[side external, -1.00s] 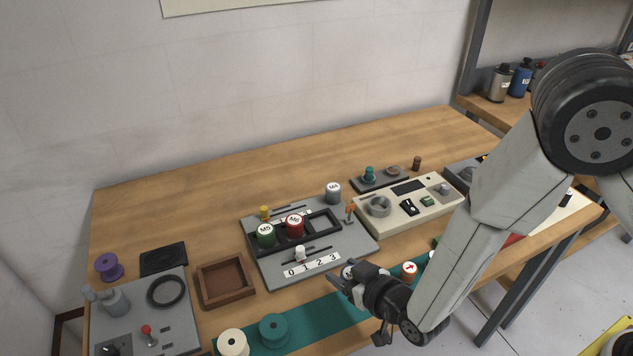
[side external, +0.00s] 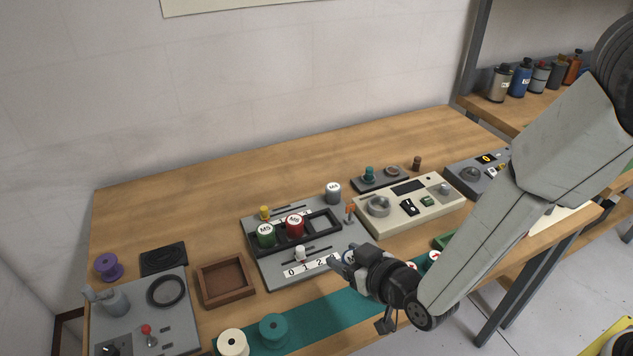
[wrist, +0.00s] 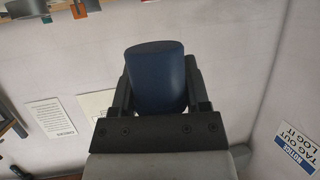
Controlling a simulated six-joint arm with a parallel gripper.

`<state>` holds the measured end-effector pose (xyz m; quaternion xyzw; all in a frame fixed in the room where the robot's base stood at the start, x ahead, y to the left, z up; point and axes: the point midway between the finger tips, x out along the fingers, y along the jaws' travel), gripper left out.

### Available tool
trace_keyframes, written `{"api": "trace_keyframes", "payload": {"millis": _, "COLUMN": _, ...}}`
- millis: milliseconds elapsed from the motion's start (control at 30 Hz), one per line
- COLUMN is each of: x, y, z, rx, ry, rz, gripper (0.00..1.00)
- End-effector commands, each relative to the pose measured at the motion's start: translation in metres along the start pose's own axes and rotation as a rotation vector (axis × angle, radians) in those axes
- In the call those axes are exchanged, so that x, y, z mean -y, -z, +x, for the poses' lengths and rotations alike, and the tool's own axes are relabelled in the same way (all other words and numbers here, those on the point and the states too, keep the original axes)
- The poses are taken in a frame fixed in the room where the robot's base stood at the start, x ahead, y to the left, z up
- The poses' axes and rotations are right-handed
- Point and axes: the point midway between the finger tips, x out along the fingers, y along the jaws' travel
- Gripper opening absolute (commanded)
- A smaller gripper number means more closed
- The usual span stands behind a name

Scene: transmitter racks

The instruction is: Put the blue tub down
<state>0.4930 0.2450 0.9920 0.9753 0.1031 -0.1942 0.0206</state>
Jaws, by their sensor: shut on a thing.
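The blue tub (wrist: 157,75) is a dark blue cylinder between the two fingers of my gripper (wrist: 160,95) in the wrist view. The fingers are shut on its sides. In the side external view my gripper (side external: 343,267) is at the front edge of the grey slotted panel (side external: 268,276), above the green mat strip (side external: 335,311).
A green tub (side external: 265,237) and a red tub (side external: 294,226) stand in the panel's black tray. A grey tub (side external: 333,192) stands behind. An empty brown wooden tray (side external: 227,304) is at left. A cream control box (side external: 410,207) is at right. The bench's back is clear.

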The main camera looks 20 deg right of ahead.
Motion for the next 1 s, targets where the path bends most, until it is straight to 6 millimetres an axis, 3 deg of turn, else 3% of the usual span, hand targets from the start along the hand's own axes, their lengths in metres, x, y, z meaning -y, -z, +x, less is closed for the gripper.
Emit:
{"api": "trace_keyframes", "payload": {"millis": 267, "x": -0.002, "y": 0.001, "z": 0.001, "rx": -0.001, "ry": -0.002, "rz": 0.002, "gripper": 0.00}}
{"api": "trace_keyframes", "payload": {"millis": 467, "x": -0.015, "y": 0.007, "z": 0.004, "rx": -0.003, "ry": -0.012, "rz": 0.010, "gripper": 0.00}}
{"api": "trace_keyframes", "payload": {"millis": 667, "x": -0.046, "y": 0.019, "z": 0.008, "rx": -0.005, "ry": -0.034, "rz": 0.028, "gripper": 0.00}}
{"api": "trace_keyframes", "payload": {"millis": 1000, "x": -0.122, "y": 0.041, "z": 0.009, "rx": -0.008, "ry": -0.087, "rz": 0.057, "gripper": 0.00}}
